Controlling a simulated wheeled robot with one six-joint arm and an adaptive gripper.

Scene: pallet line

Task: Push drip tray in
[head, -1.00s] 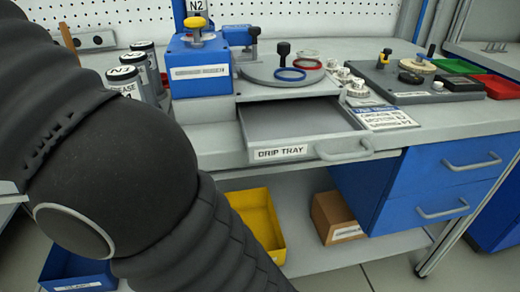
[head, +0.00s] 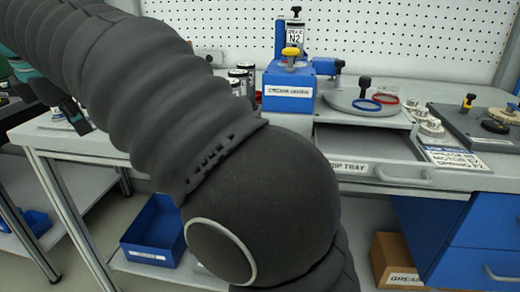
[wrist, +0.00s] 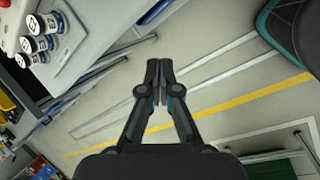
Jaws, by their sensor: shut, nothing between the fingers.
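The drip tray (head: 366,143) is a grey drawer under the bench top, pulled out toward me, with a white label on its front and a grey handle (head: 404,177). My arm covers the left end of its front in the head view. My gripper (wrist: 158,62) shows in the wrist view with its black fingers together and nothing between them. It points over bare floor, apart from the bench.
A blue box with a yellow knob (head: 289,86) and a round plate with rings (head: 362,100) stand on the bench. Blue drawers (head: 480,235) sit below right. A blue bin (head: 155,232) and a cardboard box (head: 398,262) are on the lower shelf. Canisters show in the wrist view (wrist: 38,40).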

